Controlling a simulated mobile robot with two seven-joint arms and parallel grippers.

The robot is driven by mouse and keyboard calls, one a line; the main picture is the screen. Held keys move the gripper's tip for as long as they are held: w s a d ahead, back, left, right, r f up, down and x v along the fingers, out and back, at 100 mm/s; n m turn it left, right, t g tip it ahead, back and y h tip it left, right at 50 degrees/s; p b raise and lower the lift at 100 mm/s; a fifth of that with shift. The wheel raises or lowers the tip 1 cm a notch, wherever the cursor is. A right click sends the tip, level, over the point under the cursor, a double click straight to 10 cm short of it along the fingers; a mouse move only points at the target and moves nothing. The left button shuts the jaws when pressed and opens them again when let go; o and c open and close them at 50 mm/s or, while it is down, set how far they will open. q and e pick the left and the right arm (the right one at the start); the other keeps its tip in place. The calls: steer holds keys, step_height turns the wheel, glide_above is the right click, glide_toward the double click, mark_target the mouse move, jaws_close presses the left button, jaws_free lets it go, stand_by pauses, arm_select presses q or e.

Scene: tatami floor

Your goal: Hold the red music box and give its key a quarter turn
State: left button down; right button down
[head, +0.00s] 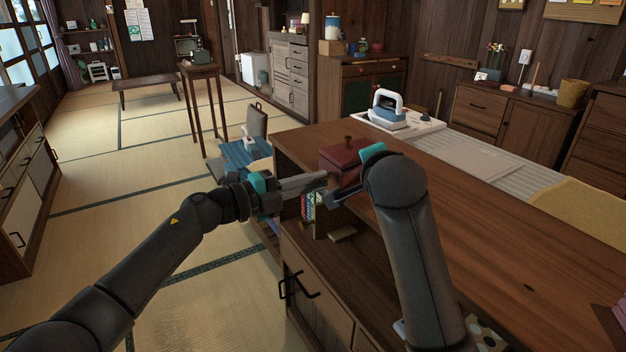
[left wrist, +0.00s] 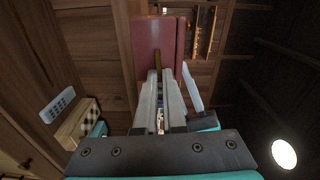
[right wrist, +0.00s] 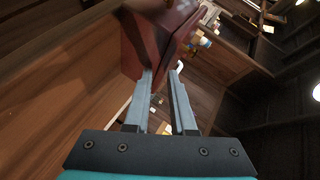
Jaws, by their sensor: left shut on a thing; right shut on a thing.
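The red music box (head: 343,154) is held up beside the near left corner of the wooden counter, with a small dark knob on top. It also shows in the left wrist view (left wrist: 152,38) and the right wrist view (right wrist: 150,45). My left gripper (head: 325,178) comes from the left, its fingers shut on the thin brass key (left wrist: 158,60) at the box's side. My right gripper (right wrist: 162,75) is shut on the box from the right; in the head view my right forearm mostly hides it. The key's exact angle is too small to tell.
The wooden counter (head: 480,215) runs right, with a blue-and-white iron (head: 388,110) at its far end. Open shelves with small books (head: 308,205) lie under the box. The tatami floor at left is clear.

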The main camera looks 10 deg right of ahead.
arm_select(q)
steer(key=shift+s+d+r+m, duration=0.1)
steer(key=shift+d+r+m, duration=0.1)
steer(key=shift+m, duration=0.4)
steer(key=c, duration=1)
jaws_free()
steer(key=shift+a+f, duration=0.1)
steer(key=shift+f, duration=0.05)
steer(key=shift+a, duration=0.15)
steer(key=v, duration=1.1)
steer(key=shift+s+a, duration=0.2)
steer(key=shift+a, duration=0.15)
